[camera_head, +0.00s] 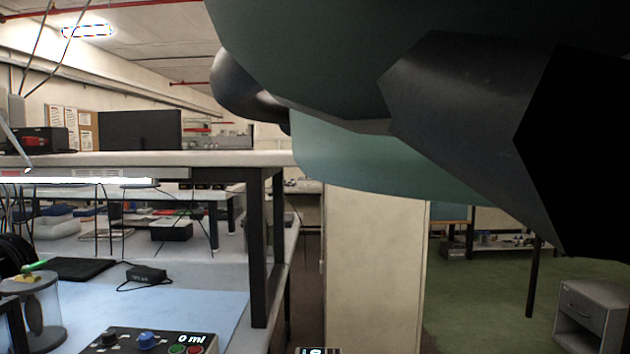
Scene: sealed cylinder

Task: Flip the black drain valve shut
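A dark control box (160,347) stands at the lower left, cut off by the bottom edge of the picture. On its top are a small black knob or valve (108,340) and a blue one (146,341) to its right. I cannot tell which way the black valve is set. The box reads "0 ml" above a green and a red button. A clear cylinder (50,312) with a greyish lid stands farther left, a green and yellow piece on its lid. My arm fills the upper right, large and close. My gripper is not in view.
The box and cylinder are on a workbench with a light blue mat (205,305). A black shelf post (259,250) rises at the mat's right side, under an upper shelf (225,159). A small black box with a cable (146,273) lies behind. A pale cabinet (374,275) stands right.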

